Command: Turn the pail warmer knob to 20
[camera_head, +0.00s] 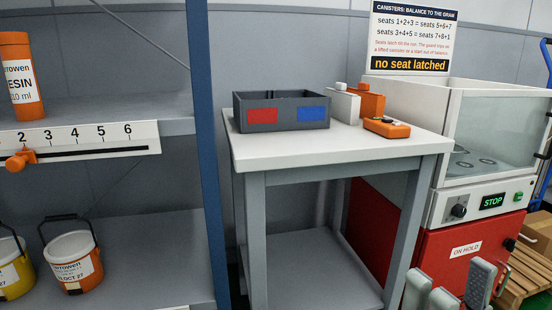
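No control labelled as a pail warmer and no mark 20 can be read in this view. A dark round knob (459,211) sits on the front panel of the white glass-fronted machine (442,206), left of a display reading STOP (493,201). Its setting is too small to read. Two labelled pails, one yellow (15,275) and one orange (74,264), stand on the lower left shelf. My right gripper (458,288) is at the bottom right, in front of and below the machine. Its grey fingers are apart, with nothing seen between them. My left gripper is not in view.
A numbered scale (90,143) with an orange pointer near 2 fronts the upper shelf. A blue post (205,150) separates the shelves from a white-topped table (300,150). A dark bin (282,112) and orange items stand on it. A red cabinet (470,250) is under the machine.

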